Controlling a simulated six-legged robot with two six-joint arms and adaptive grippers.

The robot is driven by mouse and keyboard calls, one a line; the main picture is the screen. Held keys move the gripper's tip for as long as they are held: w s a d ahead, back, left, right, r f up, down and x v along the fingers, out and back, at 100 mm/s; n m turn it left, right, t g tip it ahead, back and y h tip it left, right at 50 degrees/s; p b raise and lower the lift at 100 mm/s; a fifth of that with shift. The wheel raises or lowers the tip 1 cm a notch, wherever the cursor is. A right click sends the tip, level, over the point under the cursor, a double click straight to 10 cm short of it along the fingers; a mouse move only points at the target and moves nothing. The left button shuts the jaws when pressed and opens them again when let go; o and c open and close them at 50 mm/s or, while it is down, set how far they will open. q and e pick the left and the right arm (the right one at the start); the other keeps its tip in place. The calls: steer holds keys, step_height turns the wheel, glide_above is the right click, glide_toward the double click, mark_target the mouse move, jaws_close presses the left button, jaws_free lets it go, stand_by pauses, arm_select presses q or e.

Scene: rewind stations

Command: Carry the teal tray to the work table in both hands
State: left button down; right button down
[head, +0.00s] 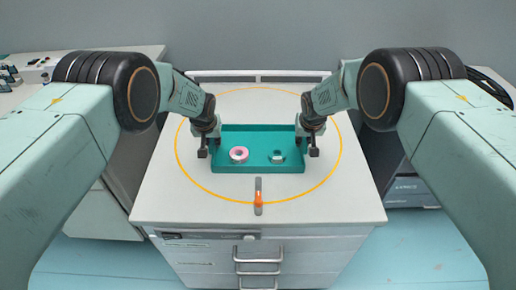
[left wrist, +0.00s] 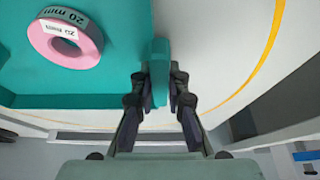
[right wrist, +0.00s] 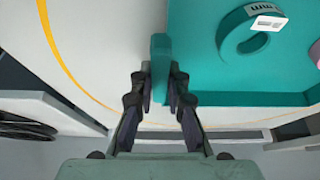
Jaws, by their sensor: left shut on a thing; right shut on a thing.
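The teal tray (head: 258,169) is level over the white work table (head: 170,205), inside a yellow ring; I cannot tell whether it touches the tabletop. It holds a pink roll (head: 239,153) on the left and a teal roll (head: 277,157) on the right. My left gripper (head: 208,143) is shut on the tray's left side; the left wrist view shows its fingers (left wrist: 159,88) around a teal upright piece. My right gripper (head: 309,143) is shut on the right side; its fingers (right wrist: 160,88) pinch a matching piece in the right wrist view.
An orange-and-grey piece (head: 258,199) lies in front of the tray, near the table's front. Drawers with metal handles (head: 258,268) are below. A side bench with small items (head: 30,70) is at the far left. A dark-fronted unit (head: 408,190) stands right of the table.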

arm_select(q)
steer(key=shift+r, duration=0.25)
arm_select(e)
steer(key=shift+d+r, duration=0.1)
steer(key=shift+r, duration=0.05)
